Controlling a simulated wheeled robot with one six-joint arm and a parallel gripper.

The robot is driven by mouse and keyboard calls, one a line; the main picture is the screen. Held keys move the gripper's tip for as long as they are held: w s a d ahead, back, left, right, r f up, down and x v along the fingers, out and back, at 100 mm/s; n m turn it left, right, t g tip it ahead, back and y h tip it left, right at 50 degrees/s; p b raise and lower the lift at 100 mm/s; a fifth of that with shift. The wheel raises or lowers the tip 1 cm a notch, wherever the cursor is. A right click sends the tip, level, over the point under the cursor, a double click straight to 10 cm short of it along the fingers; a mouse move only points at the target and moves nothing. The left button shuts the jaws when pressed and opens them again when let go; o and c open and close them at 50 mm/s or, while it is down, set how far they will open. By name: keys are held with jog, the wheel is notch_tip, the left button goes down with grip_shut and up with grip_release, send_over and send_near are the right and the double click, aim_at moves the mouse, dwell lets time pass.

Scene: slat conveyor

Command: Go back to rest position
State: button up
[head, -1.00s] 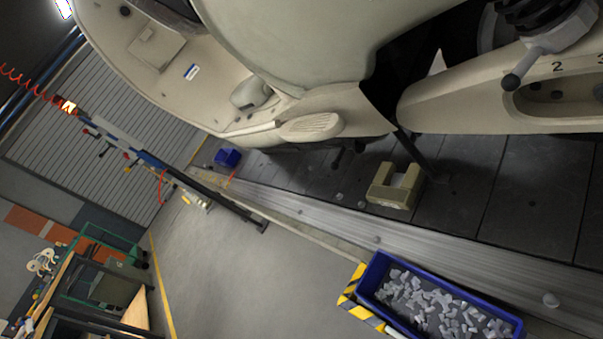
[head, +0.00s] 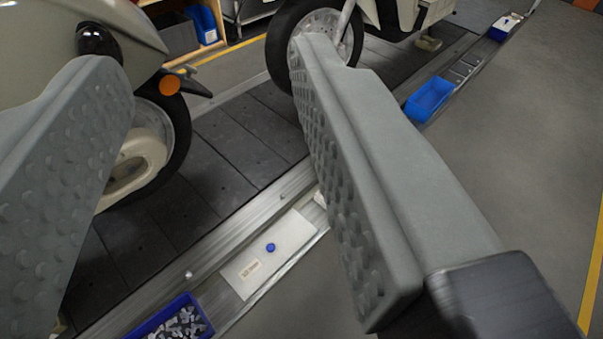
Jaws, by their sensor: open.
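My gripper (head: 215,80) shows large in the head view, with one grey studded finger at the left edge (head: 60,190) and the other at the centre right (head: 365,170). The fingers stand wide apart and nothing is between them in their grip. Through the gap I see the dark slat conveyor (head: 225,165) and its metal edge rail below. The fingers hide part of the scooters and of the rail.
A beige scooter (head: 75,30) stands at the left and another scooter's front wheel (head: 300,45) behind the right finger. A blue bin of grey parts (head: 180,320) is at the bottom, an empty-looking blue bin (head: 430,98) at upper right. Grey floor (head: 520,130) is clear at right.

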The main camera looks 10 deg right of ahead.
jog(key=shift+s+r+t, duration=0.3)
jog(key=shift+s+r, duration=0.35)
jog(key=shift+s, duration=0.35)
